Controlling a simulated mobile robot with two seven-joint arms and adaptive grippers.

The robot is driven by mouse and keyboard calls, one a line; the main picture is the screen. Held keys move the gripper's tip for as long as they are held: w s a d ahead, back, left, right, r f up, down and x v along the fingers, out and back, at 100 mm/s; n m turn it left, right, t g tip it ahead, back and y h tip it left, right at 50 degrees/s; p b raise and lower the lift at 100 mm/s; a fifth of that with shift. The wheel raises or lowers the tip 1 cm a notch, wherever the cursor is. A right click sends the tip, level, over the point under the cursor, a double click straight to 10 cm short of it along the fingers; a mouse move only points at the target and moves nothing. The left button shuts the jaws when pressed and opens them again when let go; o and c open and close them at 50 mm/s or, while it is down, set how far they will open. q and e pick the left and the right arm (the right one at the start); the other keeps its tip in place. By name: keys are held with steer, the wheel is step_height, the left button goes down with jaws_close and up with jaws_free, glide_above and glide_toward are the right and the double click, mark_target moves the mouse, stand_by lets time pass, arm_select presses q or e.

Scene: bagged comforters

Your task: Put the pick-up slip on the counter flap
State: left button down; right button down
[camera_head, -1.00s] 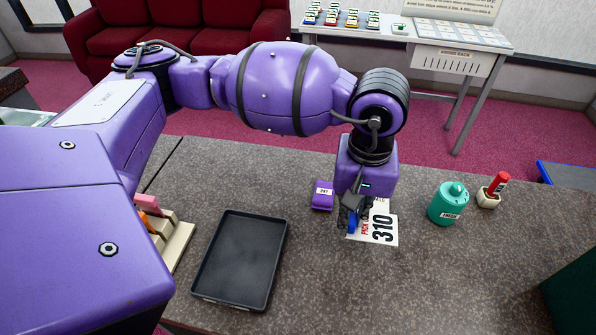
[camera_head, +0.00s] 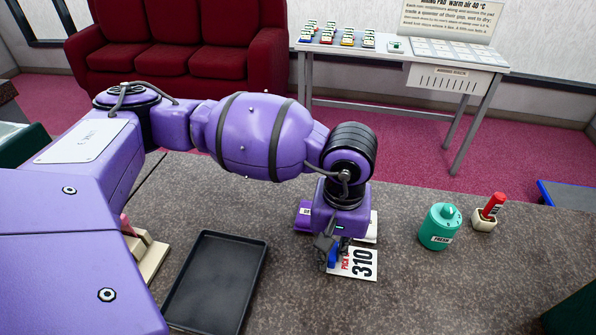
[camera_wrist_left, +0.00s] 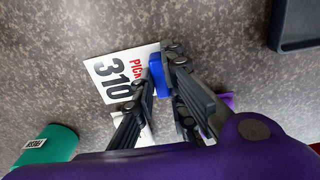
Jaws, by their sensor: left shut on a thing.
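The pick-up slip (camera_head: 362,265) is a white card with a large black 310 and red lettering. A blue piece (camera_wrist_left: 156,76) sits at its edge. My left gripper (camera_head: 332,254) is shut on this blue piece, with the card reaching out to the right of the fingers in the head view. The slip also shows in the left wrist view (camera_wrist_left: 112,78). It is low over or on the grey speckled counter (camera_head: 400,300); I cannot tell which. A seam crosses the counter at the left, partly behind my arm; which part is the flap is unclear. My right gripper is out of view.
A black tray (camera_head: 258,262) lies left of the slip. A purple block (camera_head: 302,213) and a white piece (camera_head: 373,226) are close behind the gripper. A teal canister (camera_head: 440,228) and a red-handled stamp (camera_head: 490,210) stand to the right. The front right counter is clear.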

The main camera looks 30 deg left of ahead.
arm_select(q)
steer(key=c, duration=2.2)
jaws_free()
steer(key=shift+w+f, duration=0.1)
steer(key=shift+f, duration=0.05)
steer(key=o, duration=0.4)
steer(key=shift+d, duration=0.1)
steer(key=shift+o, duration=0.2)
